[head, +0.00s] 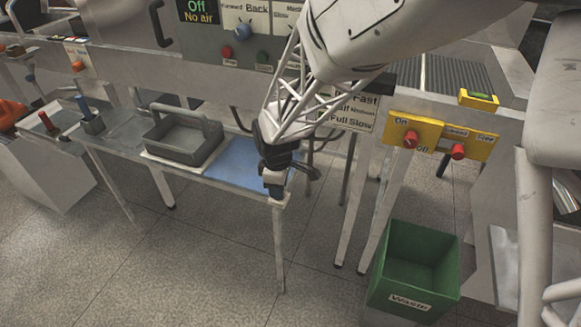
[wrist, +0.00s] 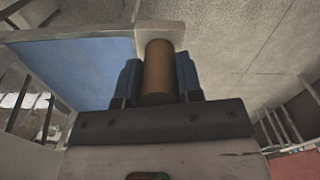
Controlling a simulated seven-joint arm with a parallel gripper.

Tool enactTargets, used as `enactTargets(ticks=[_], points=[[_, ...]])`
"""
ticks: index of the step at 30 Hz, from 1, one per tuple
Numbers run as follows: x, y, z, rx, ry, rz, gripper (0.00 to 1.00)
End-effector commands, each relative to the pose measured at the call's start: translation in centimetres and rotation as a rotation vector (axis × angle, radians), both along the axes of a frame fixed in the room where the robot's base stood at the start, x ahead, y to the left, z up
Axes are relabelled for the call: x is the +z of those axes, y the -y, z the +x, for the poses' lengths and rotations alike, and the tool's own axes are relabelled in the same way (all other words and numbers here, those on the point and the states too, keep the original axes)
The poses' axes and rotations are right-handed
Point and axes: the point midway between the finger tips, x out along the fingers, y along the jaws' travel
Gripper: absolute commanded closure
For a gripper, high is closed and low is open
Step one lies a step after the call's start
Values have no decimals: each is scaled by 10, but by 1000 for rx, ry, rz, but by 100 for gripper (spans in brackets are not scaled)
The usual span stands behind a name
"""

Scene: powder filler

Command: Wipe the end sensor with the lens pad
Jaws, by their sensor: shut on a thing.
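My gripper (head: 275,186) is at the right front corner of the low table, beside a blue mat (head: 228,166). In the wrist view its two dark blue fingers are shut on a brown cylinder (wrist: 158,68). I cannot tell whether this cylinder is the lens pad or its handle; its far end reaches over the table's pale edge. In the head view the held thing is too dark and small to make out. I cannot pick out the end sensor for certain in either view.
A grey caddy (head: 183,137) with a handle stands on the table left of the mat. A green waste bin (head: 414,268) stands on the floor at right. A yellow panel with red knobs (head: 441,136) and table legs are close by. Open floor lies in front.

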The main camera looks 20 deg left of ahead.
Motion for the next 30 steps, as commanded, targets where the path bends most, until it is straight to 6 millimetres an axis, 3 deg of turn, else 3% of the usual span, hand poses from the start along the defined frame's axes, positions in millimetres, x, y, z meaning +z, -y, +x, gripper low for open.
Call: enactTargets(ticks=[8,14,20,30], points=[[2,1,2,-2,0,0,90],[16,6,18,-19,2,1,90],[47,19,51,-55,3,2,90],[127,65,122,-140,3,2,90]])
